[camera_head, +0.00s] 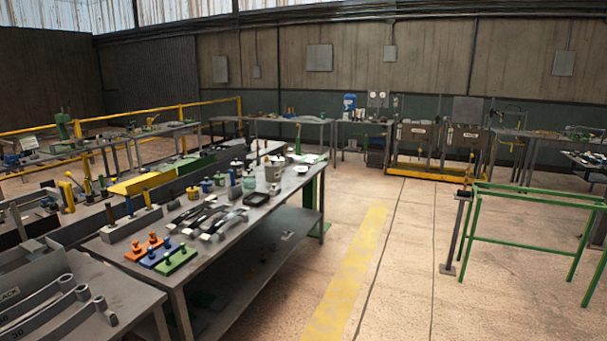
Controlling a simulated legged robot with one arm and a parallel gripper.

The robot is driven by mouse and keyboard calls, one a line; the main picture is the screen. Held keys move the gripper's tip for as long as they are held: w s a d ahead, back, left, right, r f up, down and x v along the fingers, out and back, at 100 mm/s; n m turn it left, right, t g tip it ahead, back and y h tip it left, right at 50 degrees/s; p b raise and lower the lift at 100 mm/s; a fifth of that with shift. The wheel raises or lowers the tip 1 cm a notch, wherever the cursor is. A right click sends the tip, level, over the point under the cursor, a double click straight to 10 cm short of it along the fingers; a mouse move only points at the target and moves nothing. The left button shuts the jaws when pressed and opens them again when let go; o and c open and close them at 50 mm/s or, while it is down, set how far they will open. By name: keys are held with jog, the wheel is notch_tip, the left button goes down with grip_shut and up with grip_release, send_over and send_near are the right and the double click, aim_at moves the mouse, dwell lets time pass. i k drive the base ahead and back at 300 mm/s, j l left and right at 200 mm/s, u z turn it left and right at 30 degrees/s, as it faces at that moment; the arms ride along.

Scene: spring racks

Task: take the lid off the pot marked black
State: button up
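Several small pots with knobbed lids stand at the far part of the long grey workbench (262,235). My gripper is not in view.
Orange, blue and green knobbed blocks (161,250) and grey curved parts (208,217) lie on the near bench. A grey rack (60,310) with partly visible lettering is at lower left. Green frames (530,196) stand at right. The floor with the yellow stripe (345,280) is clear.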

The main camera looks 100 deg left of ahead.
aim_at(272, 164)
jog(key=u, duration=3.55)
jog(key=i+z, duration=0.4)
jog(key=i, duration=1.05)
jog(key=i+l, duration=0.1)
jog(key=i, duration=1.8)
jog(key=i+u, duration=0.2)
jog(key=i, duration=0.25)
jog(key=i+l+u, duration=0.2)
jog(key=i, duration=0.25)
jog(key=i+l+u, duration=0.15)
jog(key=i, duration=0.3)
jog(key=i+l+u, duration=0.2)
jog(key=i+l, duration=0.1)
jog(key=i, duration=0.1)
